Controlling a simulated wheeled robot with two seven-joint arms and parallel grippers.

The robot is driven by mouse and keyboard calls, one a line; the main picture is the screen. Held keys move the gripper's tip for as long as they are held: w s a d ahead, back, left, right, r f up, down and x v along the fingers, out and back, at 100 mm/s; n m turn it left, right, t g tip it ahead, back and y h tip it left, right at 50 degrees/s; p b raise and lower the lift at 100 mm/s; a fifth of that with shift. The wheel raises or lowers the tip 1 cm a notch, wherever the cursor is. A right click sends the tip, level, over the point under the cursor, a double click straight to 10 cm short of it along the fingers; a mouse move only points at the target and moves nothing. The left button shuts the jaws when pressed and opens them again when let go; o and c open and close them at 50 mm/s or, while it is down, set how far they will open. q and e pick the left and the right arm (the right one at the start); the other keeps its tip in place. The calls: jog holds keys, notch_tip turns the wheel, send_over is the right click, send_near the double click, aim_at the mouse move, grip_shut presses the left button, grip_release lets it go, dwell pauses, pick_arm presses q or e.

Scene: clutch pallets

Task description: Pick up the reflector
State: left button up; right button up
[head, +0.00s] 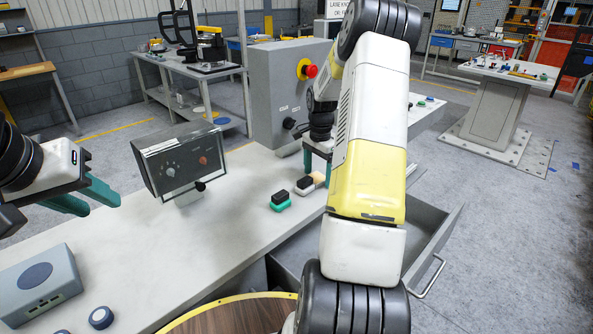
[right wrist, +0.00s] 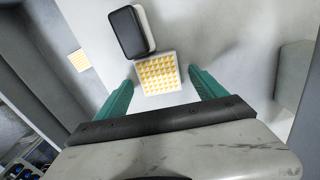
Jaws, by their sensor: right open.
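The reflector (right wrist: 158,74) is a pale yellow square with a grid of small pyramids and a white edge. In the right wrist view it lies flat between and slightly beyond the fingertips of my right gripper (right wrist: 161,80), which is open and empty. In the head view the reflector (head: 319,178) shows as a small yellowish block on the table, partly hidden by my right arm and gripper. A black and white block (right wrist: 126,32) lies right beside it. My left gripper (head: 101,207) is open and empty above the table's left part.
A meter box (head: 178,160) and a grey cabinet with a red button (head: 277,95) stand behind. An open drawer (head: 432,230) juts out at right. A grey-blue box (head: 37,285) sits front left.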

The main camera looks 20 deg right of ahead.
jog(key=c, duration=1.4)
jog(key=shift+c, duration=0.2)
jog(key=shift+r, duration=0.15)
